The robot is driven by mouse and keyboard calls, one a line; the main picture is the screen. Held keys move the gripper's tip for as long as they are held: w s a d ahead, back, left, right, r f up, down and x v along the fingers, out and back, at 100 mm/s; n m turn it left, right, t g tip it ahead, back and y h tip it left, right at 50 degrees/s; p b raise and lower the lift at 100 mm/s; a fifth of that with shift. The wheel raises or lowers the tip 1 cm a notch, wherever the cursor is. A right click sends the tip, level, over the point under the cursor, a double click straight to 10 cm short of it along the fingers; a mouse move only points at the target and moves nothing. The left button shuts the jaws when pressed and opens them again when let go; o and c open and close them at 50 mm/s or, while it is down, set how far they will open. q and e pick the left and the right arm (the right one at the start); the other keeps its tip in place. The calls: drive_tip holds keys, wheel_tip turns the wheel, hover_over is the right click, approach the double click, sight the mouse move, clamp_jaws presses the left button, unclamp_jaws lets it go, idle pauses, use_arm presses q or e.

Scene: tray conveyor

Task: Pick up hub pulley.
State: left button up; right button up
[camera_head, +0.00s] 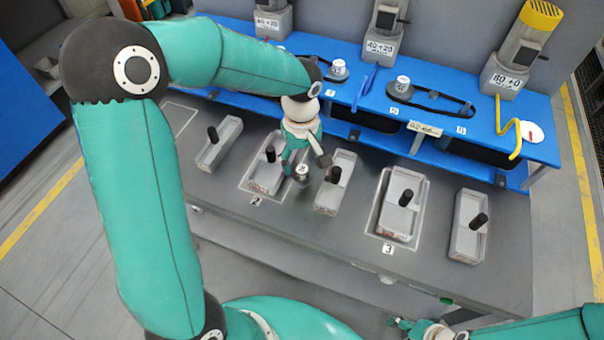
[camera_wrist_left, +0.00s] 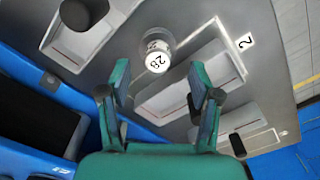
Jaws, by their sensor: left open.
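A hub pulley (camera_head: 302,173), a small silver cylinder, stands on the grey table beside the tray marked 2. In the left wrist view the pulley (camera_wrist_left: 157,52) shows a white top label that seems to read 28. My left gripper (camera_head: 306,164) is above it, pointing down, with its fingers apart. In the left wrist view the left gripper (camera_wrist_left: 160,75) is open and empty, and the pulley shows just beyond the gap between the fingertips. My right gripper (camera_head: 400,323) is low at the bottom right, far from the pulley; its jaws are too small to read.
Grey trays with black knobs stand close by: one at the left of the pulley (camera_head: 266,176), one at its right (camera_head: 331,196). Other trays (camera_head: 402,207) (camera_head: 467,230) stand farther right. A blue bench (camera_head: 465,80) behind holds more pulleys (camera_head: 339,69) (camera_head: 402,86) and belts.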

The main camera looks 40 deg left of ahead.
sight(303, 169)
use_arm(q)
drive_tip(key=shift+w+f+p, duration=0.15)
drive_tip(key=shift+f+p, duration=0.2)
drive_tip(key=shift+f, duration=2.4)
drive_tip(key=c, duration=1)
